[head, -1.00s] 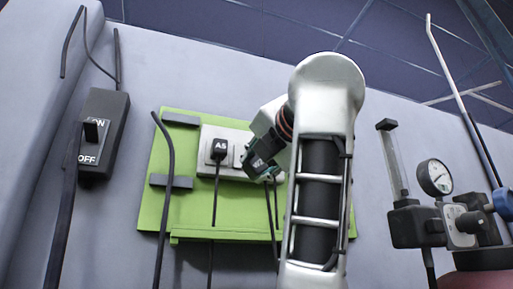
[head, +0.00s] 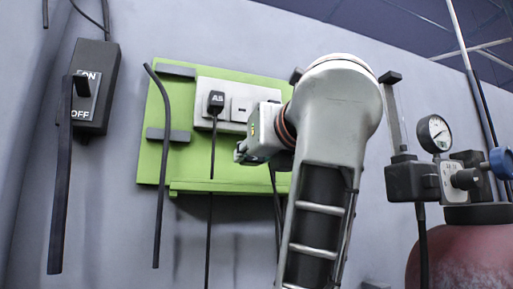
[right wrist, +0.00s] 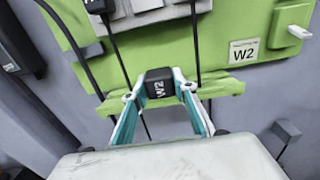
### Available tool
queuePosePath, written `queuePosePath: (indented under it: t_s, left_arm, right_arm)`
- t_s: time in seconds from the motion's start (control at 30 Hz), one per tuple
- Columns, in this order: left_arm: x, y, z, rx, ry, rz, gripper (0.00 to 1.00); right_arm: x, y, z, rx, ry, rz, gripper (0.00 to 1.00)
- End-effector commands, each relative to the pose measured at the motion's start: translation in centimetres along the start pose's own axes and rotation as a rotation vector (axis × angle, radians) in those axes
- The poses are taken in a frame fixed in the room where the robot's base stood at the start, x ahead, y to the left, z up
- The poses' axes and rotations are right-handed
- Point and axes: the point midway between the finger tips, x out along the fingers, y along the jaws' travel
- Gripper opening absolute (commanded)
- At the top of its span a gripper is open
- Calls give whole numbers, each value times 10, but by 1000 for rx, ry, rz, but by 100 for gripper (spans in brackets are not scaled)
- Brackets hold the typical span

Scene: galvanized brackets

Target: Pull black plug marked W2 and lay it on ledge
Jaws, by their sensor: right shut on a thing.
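The black plug marked W2 (right wrist: 158,84) is between the fingers of my right gripper (right wrist: 158,97), which is shut on it. It is out of the white socket panel (head: 228,88) and apart from it. In the head view my right gripper (head: 243,150) is below the panel, in front of the green board; the plug is hard to make out there. The green ledge (head: 225,187) runs along the board's lower edge, and shows behind the plug in the right wrist view (right wrist: 226,84). My left gripper is not in view.
A black plug marked A5 (head: 215,99) sits in the panel with its cord hanging. A W2 label (right wrist: 243,51) is on the board. A black ON/OFF switch box (head: 95,90) is at left. A gauge (head: 434,133) and red tank (head: 460,252) stand at right.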

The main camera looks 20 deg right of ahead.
Motion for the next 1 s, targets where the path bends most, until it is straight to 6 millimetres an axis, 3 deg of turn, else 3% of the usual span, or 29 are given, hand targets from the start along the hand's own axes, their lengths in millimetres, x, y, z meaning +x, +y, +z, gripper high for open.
queuePosePath:
  t_s: [0.57,1.0]
  left_arm:
    - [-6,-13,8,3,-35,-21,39]
    - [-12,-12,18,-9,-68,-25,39]
  right_arm:
    - [42,-2,-8,2,2,-3,0]
    - [73,-1,-15,2,2,-2,0]
